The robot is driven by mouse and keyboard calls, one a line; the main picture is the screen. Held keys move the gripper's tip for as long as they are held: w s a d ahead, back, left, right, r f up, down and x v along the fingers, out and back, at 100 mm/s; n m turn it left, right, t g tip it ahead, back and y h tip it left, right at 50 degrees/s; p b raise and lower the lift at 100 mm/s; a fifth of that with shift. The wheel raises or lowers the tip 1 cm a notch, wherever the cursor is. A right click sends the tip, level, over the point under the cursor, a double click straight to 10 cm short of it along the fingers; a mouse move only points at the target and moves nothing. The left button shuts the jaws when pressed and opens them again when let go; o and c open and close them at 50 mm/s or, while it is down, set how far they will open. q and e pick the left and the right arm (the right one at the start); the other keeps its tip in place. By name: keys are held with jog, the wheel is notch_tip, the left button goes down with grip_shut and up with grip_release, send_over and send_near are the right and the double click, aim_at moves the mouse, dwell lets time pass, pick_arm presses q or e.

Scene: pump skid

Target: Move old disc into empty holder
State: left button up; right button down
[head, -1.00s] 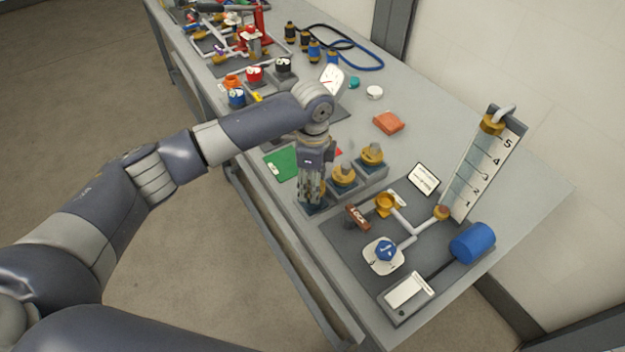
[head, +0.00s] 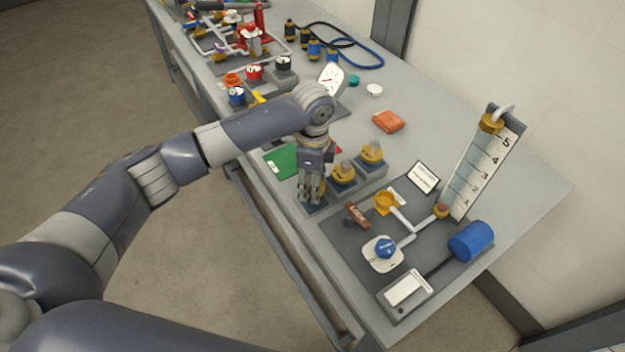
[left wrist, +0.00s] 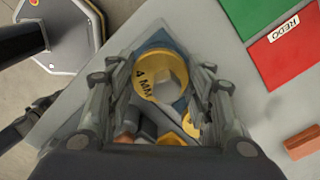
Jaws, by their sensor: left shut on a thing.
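My left gripper (head: 311,196) points down at the near-left end of a row of grey holders (head: 371,180). In the left wrist view, its fingers (left wrist: 162,80) are shut on a brass disc marked 4 MM (left wrist: 144,86), one finger on each side. A blue seat (left wrist: 182,103) shows beneath the disc; I cannot tell whether the disc touches it. Two other brass pieces, a middle one (head: 343,174) and a far-right one (head: 372,152), sit in the holders beside the gripper. Which holder is empty is not clear. My right gripper is out of view.
A skid panel with a brown LOCK tag (head: 357,214), a yellow cup (head: 386,202), a blue knob (head: 385,247) and a blue cylinder (head: 470,241) lies to the right. A green card (head: 283,162) lies left. An orange block (head: 388,121) lies behind, with free table around it.

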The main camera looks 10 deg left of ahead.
pick_arm(q)
jog(key=shift+f, duration=0.35)
jog(key=shift+f, duration=1.05)
jog(key=o, duration=1.2)
jog(key=shift+o, duration=0.2)
notch_tip(320, 180, up, 12)
jog(key=shift+r, duration=0.1)
